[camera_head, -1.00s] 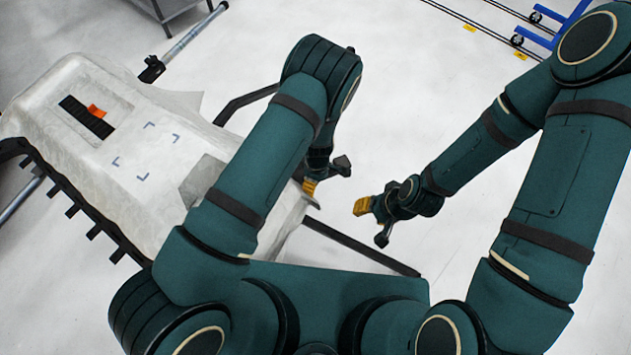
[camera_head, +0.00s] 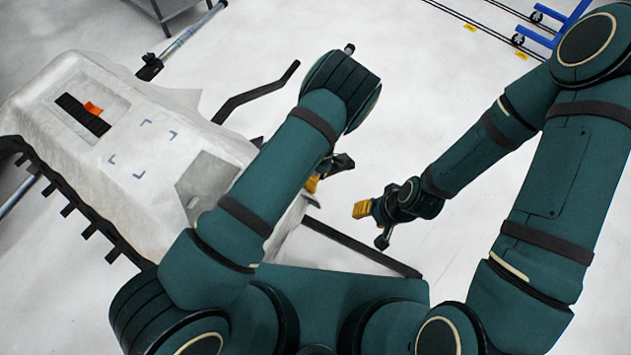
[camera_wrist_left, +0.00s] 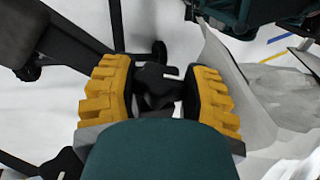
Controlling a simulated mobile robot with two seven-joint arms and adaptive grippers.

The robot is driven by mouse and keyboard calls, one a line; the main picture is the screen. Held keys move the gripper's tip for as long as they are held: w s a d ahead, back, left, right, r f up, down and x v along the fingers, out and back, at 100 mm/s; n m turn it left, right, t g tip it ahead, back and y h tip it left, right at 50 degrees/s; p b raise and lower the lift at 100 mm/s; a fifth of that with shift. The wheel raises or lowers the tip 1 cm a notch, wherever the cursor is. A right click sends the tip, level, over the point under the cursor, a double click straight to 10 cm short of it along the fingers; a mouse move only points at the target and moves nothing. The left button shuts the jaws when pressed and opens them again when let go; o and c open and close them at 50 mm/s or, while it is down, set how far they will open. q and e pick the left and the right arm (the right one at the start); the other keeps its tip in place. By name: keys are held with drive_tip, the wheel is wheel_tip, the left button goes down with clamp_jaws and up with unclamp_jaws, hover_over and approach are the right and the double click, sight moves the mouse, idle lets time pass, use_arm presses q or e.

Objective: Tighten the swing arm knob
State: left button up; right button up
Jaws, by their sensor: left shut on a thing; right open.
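My left gripper (camera_head: 312,184) is at the right end of the white-wrapped part, mostly hidden behind my left arm in the head view. In the left wrist view its yellow fingers (camera_wrist_left: 158,95) are shut on a black knob (camera_wrist_left: 157,86) between them. The knob is dark and partly hidden by the wrist, so its turn angle cannot be told. A black bent swing arm (camera_head: 255,92) reaches out from the wrapped part's far side.
The white-wrapped part (camera_head: 150,200) lies on a black frame, with a dark slotted strip (camera_head: 82,114) and an orange piece on top. Another black bar (camera_head: 360,248) runs along the floor side below my grippers. A blue cart (camera_head: 560,25) stands far right.

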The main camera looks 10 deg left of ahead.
use_arm(q)
drive_tip(key=shift+f+g+b, duration=0.25)
drive_tip(key=shift+g+b, duration=0.25)
drive_tip(key=shift+b, duration=0.05)
drive_tip(key=shift+r+y, duration=0.2)
drive_tip(key=shift+y, duration=0.1)
drive_tip(key=o, duration=1.2)
drive_tip(key=shift+r, duration=0.1)
drive_tip(key=v, duration=1.2)
drive_tip(key=shift+w, duration=0.2)
